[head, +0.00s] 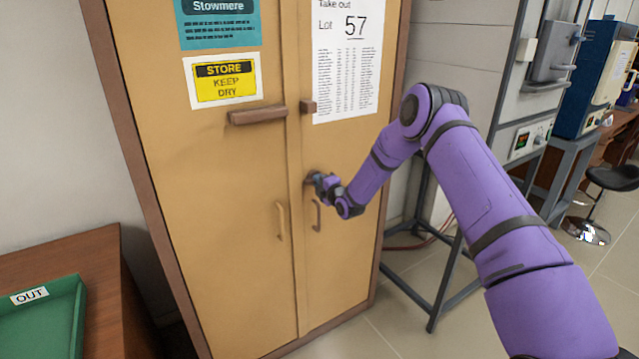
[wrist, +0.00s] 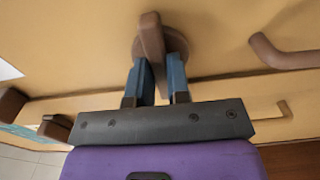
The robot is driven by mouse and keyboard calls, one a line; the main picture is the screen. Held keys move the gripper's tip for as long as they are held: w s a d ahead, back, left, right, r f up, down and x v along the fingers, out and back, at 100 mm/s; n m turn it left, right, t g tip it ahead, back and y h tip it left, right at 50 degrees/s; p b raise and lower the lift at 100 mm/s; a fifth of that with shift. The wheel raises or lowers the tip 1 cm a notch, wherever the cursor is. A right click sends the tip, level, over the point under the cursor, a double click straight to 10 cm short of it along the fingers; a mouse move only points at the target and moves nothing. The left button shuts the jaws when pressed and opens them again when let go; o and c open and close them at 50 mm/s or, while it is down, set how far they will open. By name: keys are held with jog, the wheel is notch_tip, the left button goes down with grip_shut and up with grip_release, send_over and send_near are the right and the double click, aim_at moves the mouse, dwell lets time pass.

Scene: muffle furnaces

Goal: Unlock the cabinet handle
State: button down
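A tall tan two-door cabinet (head: 235,175) with a brown frame stands in front of me. On its right door is a round brown turn handle with a raised grip bar (wrist: 151,40). My gripper (head: 316,182) is at this handle and hides most of it in the head view. In the wrist view my gripper (wrist: 160,78) has its two blue fingers close on either side of the grip bar, near the round base. A brown latch bar (head: 257,116) lies level on the left door, with a small brown block (head: 307,107) to its right.
Pull handles stand below on the left door (head: 280,222) and right door (head: 317,216); the right one is close to my gripper. A wooden table with a green tray (head: 45,322) is at lower left. A metal stand (head: 433,300) is right of the cabinet.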

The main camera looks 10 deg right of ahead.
jog(key=shift+m, duration=0.4)
jog(key=m, duration=0.3)
jog(key=shift+m, duration=0.4)
jog(key=m, duration=0.9)
jog(key=shift+d, duration=0.1)
jog(key=m, duration=0.4)
jog(key=shift+m, duration=0.3)
jog(key=c, duration=1.1)
grip_release()
